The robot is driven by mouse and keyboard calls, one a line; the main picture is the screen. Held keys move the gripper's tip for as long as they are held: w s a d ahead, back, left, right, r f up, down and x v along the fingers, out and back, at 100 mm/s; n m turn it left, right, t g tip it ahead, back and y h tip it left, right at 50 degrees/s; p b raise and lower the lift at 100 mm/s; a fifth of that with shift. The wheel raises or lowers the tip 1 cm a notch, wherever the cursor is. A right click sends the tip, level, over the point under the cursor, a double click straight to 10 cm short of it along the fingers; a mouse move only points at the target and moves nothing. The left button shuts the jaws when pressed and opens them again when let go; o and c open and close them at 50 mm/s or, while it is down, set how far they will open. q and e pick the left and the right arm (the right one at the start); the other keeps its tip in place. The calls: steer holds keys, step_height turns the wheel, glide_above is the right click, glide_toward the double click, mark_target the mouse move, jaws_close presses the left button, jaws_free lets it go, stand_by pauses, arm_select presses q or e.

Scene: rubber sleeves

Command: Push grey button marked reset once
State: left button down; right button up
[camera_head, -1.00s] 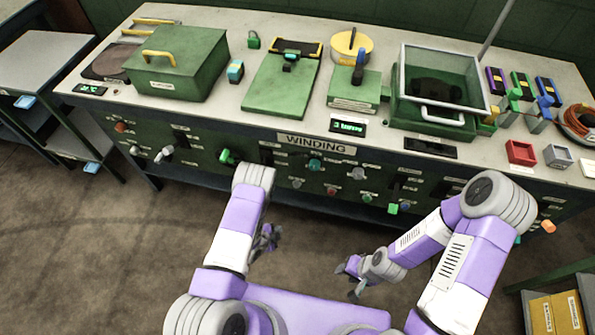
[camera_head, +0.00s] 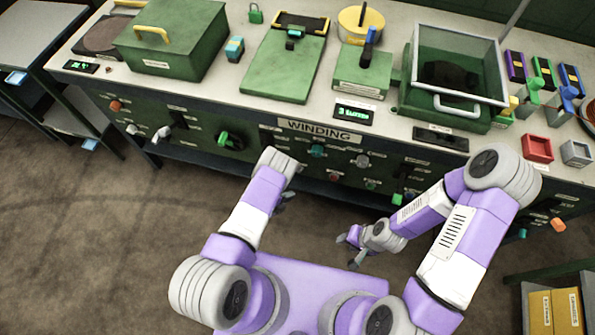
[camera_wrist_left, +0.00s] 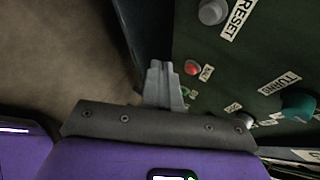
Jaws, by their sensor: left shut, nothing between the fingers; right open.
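The grey reset button (camera_head: 362,160) is a round knob on the dark green front panel of the console, right of the WINDING sign. In the left wrist view the grey button (camera_wrist_left: 212,11) is at the top edge beside its RESET label (camera_wrist_left: 238,18). My left gripper (camera_head: 286,199) is left of and below the button in the head view, apart from it. Its fingers (camera_wrist_left: 160,68) are shut and empty, and lie below and left of the button in the wrist view. My right gripper (camera_head: 350,248) is open and empty, low in front of the console.
A red button (camera_wrist_left: 192,68) and a teal knob (camera_wrist_left: 298,105) are near the reset button. A green switch (camera_head: 230,140) is further left on the panel (camera_head: 200,165). The console top (camera_head: 225,85) carries green boxes. Floor in front is clear.

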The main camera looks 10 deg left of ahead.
mark_target(298, 169)
arm_select(q)
steer(key=w+b, duration=0.3)
steer(key=w, duration=0.4)
steer(key=shift+w+d, duration=0.15)
steer(key=shift+w, duration=0.15)
steer(key=shift+w, duration=0.1)
stand_by(1.6)
steer(key=shift+w+b, duration=0.3)
steer(key=shift+w, duration=0.35)
stand_by(0.6)
steer(key=shift+s, duration=0.8)
steer(key=shift+s, duration=0.1)
